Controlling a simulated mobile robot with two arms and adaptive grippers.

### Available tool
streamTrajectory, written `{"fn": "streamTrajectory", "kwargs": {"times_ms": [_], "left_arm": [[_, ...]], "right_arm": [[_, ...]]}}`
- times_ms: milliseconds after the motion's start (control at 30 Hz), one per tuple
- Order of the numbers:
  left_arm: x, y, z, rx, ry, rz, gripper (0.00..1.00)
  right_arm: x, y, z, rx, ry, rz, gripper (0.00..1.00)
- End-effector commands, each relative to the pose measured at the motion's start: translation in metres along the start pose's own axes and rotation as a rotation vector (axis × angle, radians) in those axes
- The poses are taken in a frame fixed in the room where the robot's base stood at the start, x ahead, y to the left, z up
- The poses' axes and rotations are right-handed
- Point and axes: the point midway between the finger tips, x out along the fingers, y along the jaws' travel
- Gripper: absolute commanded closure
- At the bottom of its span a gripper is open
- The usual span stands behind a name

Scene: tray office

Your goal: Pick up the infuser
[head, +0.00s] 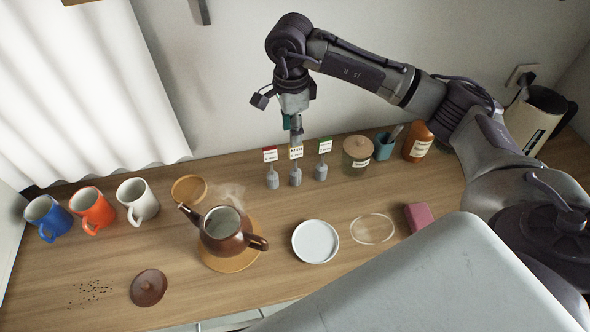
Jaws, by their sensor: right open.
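Three small grey infusers stand in a row at the back of the counter, each with an upright stem and a tag. The left infuser (272,180) has a red-topped tag, the middle infuser (295,178) a yellowish tag, and the right infuser (320,172) a green-topped tag. My right gripper (296,138) points down over the middle infuser, its fingertips at the top of that tag. It is open; whether it touches the tag I cannot tell. My left gripper is not in view.
A brown teapot (222,238) stands open on a round wooden board, its lid (149,288) lying to the left. Blue, orange and white mugs stand at left. A jar (357,152), teal cup (384,147) and orange bottle (417,142) stand right of the infusers. A white dish (315,242) lies in front.

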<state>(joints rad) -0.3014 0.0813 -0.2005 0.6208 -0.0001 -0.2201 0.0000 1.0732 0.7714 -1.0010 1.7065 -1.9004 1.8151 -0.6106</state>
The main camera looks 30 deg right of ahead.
Motion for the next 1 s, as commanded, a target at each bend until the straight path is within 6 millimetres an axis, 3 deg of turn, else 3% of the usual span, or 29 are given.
{"fn": "streamTrajectory", "kwargs": {"times_ms": [133,433,700,1000], "left_arm": [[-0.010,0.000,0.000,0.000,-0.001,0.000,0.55],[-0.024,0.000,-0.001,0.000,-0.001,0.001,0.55],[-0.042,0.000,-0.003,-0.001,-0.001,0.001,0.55],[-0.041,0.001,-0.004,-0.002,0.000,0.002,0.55]], "right_arm": [[0.024,0.001,0.000,0.001,-0.001,0.003,0.56],[0.047,-0.001,-0.004,0.002,-0.002,0.004,0.56],[0.084,-0.004,-0.010,0.000,-0.004,0.002,0.56],[0.090,-0.005,-0.010,-0.001,-0.005,-0.002,0.58]]}}
